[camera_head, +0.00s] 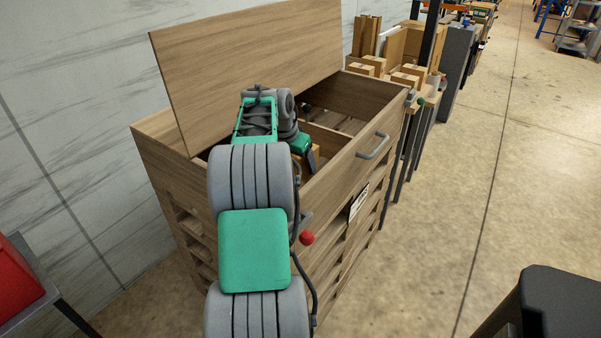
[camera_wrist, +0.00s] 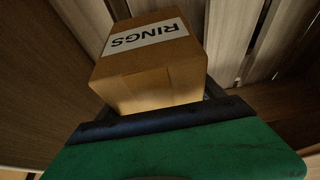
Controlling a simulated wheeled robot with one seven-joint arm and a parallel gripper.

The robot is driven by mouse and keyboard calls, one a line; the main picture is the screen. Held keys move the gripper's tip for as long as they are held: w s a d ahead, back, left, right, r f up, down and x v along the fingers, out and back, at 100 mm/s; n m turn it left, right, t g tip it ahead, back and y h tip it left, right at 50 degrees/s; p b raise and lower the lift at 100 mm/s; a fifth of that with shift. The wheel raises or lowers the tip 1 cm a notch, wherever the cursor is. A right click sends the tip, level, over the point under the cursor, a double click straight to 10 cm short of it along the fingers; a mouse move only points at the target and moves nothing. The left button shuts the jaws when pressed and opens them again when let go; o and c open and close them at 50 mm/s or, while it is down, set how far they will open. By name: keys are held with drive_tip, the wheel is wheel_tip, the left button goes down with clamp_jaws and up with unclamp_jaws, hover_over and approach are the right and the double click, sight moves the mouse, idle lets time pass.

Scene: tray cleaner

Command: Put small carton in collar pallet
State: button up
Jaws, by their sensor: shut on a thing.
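The collar pallet (camera_head: 345,175) is a tall wooden box with stacked slatted sides, an open top and a grey handle. My arm reaches over its near side, and my gripper (camera_head: 308,158) is down inside the opening, mostly hidden by my own arm. In the wrist view my gripper (camera_wrist: 155,95) is shut on the small carton (camera_wrist: 150,62), a brown box with a white label reading "RINGS". Pale slats of the pallet floor (camera_wrist: 240,40) show beyond the carton. I cannot tell whether the carton touches the floor.
A raised wooden lid (camera_head: 250,65) leans over the back left of the opening. Several cartons (camera_head: 405,80) stand on a bench behind to the right. A red bin (camera_head: 18,280) is at far left, and a black object (camera_head: 555,305) at lower right.

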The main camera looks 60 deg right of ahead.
sight(296, 166)
drive_tip(key=shift+s+d+f, duration=0.1)
drive_tip(key=shift+d+f, duration=0.15)
drive_tip(key=shift+d, duration=0.05)
drive_tip(key=shift+d+f+b, duration=0.2)
drive_tip(key=shift+f+b, duration=0.15)
drive_tip(key=shift+f, duration=1.3)
drive_tip(key=shift+f, duration=0.15)
drive_tip(key=o, duration=2)
drive_tip(key=shift+a+f, duration=0.1)
drive_tip(key=shift+r, duration=0.4)
drive_tip(key=p+v, duration=0.1)
drive_tip(key=v, duration=1)
drive_tip(key=shift+a+r+p, duration=0.2)
drive_tip(key=shift+p, duration=0.15)
